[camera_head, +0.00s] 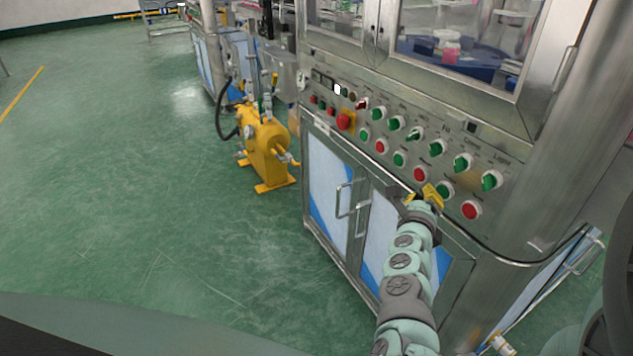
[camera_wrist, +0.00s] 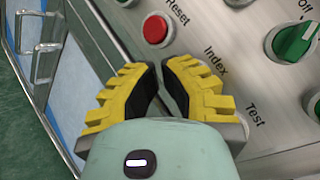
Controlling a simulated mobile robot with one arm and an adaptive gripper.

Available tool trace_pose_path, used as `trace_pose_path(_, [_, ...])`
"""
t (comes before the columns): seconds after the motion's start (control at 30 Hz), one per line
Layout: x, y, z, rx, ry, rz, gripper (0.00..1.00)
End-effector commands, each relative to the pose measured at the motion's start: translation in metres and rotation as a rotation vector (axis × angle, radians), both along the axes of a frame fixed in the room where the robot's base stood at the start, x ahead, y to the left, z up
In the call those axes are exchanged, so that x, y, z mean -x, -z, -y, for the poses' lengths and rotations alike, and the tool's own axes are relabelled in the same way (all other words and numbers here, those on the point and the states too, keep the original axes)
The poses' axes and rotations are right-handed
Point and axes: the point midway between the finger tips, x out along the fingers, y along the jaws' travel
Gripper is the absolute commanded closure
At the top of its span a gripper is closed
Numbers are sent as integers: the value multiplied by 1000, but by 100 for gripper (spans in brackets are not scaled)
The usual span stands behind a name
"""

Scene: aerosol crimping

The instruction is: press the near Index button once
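The control panel (camera_head: 385,105) on the steel machine carries rows of buttons and knobs. In the wrist view the Index label (camera_wrist: 215,60) is readable beside my right finger. The button under that label is hidden behind the finger.
A red button (camera_wrist: 155,29) under the Reset label is just beyond my fingertips. Another red button (camera_head: 471,210) is to the right. Green knobs (camera_head: 462,163) line the upper row. A red emergency button (camera_head: 345,121) is at the left. Cabinet doors with handles (camera_head: 342,201) are below.

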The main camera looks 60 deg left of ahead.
Motion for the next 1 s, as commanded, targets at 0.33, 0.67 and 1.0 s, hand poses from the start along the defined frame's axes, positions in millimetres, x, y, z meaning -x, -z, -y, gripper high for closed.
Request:
trace_pose_path(0.33, [-7,0,1,1,3,1,100])
trace_pose_path(0.67, [-8,0,2,0,3,2,100])
trace_pose_path(1.0, [-13,0,2,-1,5,2,100])
